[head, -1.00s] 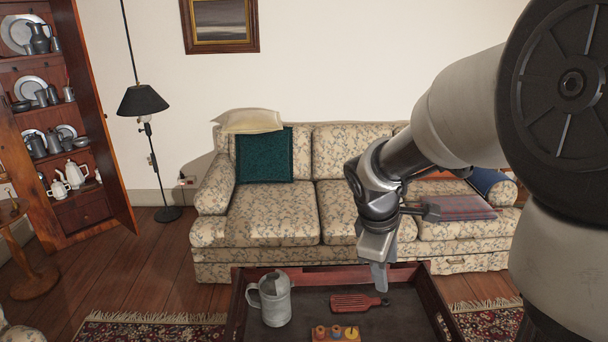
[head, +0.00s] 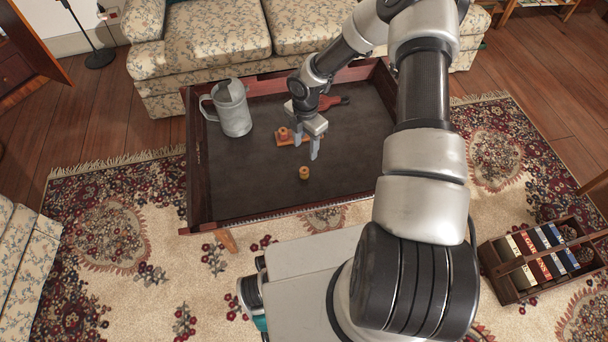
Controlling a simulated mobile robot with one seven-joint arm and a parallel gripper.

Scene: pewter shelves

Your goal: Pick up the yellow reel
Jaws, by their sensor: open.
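A small yellow-orange reel (head: 304,172) stands alone on the dark top of the tray table (head: 250,178), nearer to me than the small wooden board (head: 284,141). A reddish-orange reel (head: 283,134) stands on the board's left part. My gripper (head: 307,149) is open, pointing down, with its fingers in front of the board's right part and hiding it. In the picture the fingertips are just above the lone reel. I cannot tell their height over the table, and nothing shows between them.
A grey metal jug (head: 234,110) stands at the table's back left. A red paddle-shaped board (head: 330,103) lies behind my gripper. Raised wooden sides edge the table. A wooden carrier with books (head: 530,262) stands on the rug at right.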

